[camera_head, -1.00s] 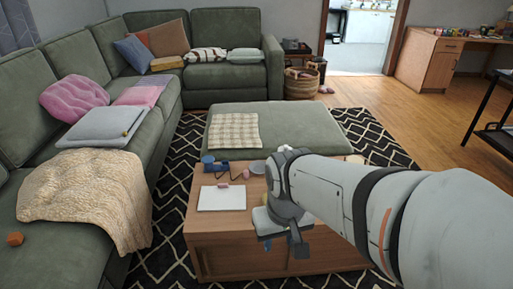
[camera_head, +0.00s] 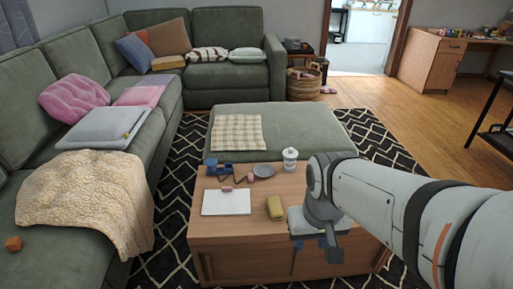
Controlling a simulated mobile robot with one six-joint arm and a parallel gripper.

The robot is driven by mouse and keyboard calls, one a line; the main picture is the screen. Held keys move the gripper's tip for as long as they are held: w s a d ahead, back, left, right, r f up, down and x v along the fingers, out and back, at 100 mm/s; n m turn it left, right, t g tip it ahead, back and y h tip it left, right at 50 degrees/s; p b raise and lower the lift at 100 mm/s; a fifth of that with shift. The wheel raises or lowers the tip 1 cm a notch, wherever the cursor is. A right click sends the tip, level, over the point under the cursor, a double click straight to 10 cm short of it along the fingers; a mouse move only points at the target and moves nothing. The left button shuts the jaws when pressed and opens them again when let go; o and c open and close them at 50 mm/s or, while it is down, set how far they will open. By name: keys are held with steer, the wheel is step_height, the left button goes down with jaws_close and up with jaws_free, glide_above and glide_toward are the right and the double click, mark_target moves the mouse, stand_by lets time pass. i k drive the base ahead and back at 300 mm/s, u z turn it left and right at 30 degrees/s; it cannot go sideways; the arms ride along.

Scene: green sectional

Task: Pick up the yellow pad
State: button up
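A small yellow pad (camera_head: 275,207) lies on the wooden coffee table, right of a white sheet or board (camera_head: 226,201). It is in plain view. My gripper (camera_head: 331,250) points down near the table's front right edge, to the right of the yellow pad and apart from it. Its fingers are small and dark at this distance, and I cannot tell whether they are open or shut. Nothing is visibly held. Another flat yellow thing (camera_head: 167,62) lies on the far sofa, by the pillows.
The coffee table (camera_head: 240,258) also bears a white lidded jar (camera_head: 290,159), a grey plate (camera_head: 264,170), a blue object (camera_head: 212,166) and dark glasses. A green ottoman (camera_head: 300,128) stands behind it. The green sectional (camera_head: 75,250) runs along the left.

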mark_target(275, 206)
steer(key=i, duration=0.95)
steer(key=z, duration=0.05)
